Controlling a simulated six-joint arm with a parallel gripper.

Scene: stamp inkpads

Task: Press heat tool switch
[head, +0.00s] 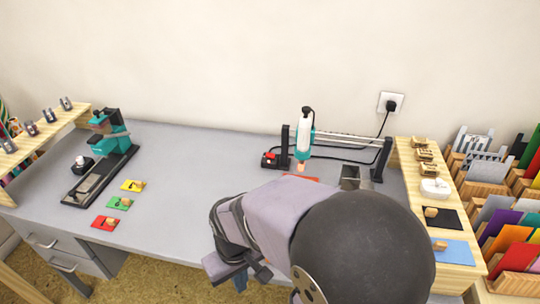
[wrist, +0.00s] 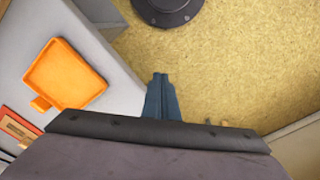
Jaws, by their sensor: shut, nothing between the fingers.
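The heat tool (head: 304,140), white and teal with a copper-coloured nozzle, hangs upright on a rail stand at the back of the grey desk. A small black box with a red switch (head: 270,156) stands just left of the tool by the stand's left post. Whether the switch is pressed is too small to tell. My gripper (head: 240,282) is low at the desk's front side, well in front of the switch and apart from it. In the wrist view my gripper (wrist: 160,92) is shut and empty, with its fingers over the tan floor.
A teal press (head: 110,145) and several coloured pads (head: 118,203) are at the left. A wooden shelf (head: 458,249) with stamps and card racks are at the right. An orange tray (wrist: 66,76) lies on the grey surface in the wrist view. The desk's middle is mostly clear.

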